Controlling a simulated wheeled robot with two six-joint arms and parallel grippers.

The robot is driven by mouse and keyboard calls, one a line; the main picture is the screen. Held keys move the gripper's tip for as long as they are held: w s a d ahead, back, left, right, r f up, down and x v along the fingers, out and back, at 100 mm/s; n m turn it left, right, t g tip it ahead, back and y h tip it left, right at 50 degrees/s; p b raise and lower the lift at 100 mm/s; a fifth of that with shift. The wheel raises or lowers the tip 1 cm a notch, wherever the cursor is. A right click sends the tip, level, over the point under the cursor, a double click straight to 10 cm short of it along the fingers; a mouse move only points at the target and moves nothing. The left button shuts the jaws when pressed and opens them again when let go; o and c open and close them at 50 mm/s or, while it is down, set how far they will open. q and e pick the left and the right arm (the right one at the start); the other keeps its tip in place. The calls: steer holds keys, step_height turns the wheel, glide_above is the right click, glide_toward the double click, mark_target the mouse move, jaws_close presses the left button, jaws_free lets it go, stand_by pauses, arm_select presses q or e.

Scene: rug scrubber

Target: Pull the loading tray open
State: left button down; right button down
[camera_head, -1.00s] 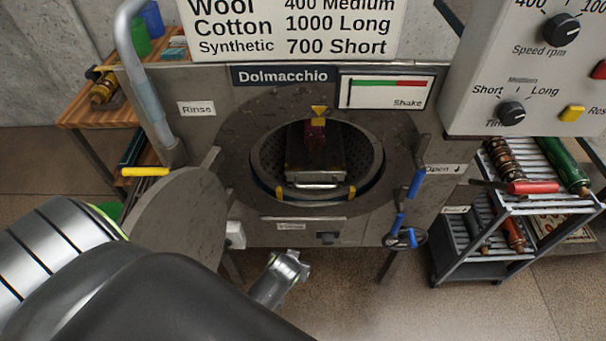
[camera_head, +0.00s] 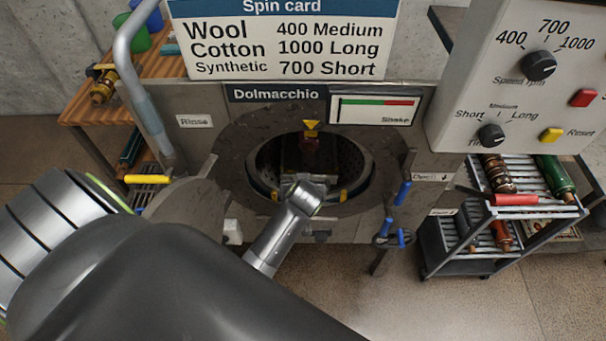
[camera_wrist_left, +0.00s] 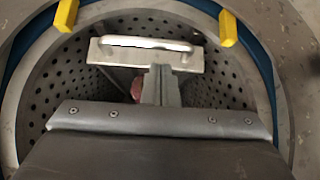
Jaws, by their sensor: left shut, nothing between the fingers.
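The loading tray (camera_head: 294,164) sits inside the round opening of the machine (camera_head: 231,93), partly covered by my left gripper in the head view. In the left wrist view its pale front plate (camera_wrist_left: 107,54) carries a silver bar handle (camera_wrist_left: 145,43). My left gripper (camera_head: 314,187) is in front of the opening. In the wrist view its shut fingers (camera_wrist_left: 160,72) overlap the plate and end just short of the handle in the picture, with nothing between them. I cannot tell whether they touch the plate. My right gripper is not in view.
Yellow tabs (camera_wrist_left: 228,29) flank the tray at the opening's rim. The round door (camera_head: 185,200) stands open at left, partly behind my arm. A blue-handled lever (camera_head: 402,193) is right of the opening. A cart (camera_head: 465,250) with rolls stands at right. Clear floor lies in front.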

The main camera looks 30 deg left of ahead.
arm_select(q)
steer(key=shift+x, duration=2.15)
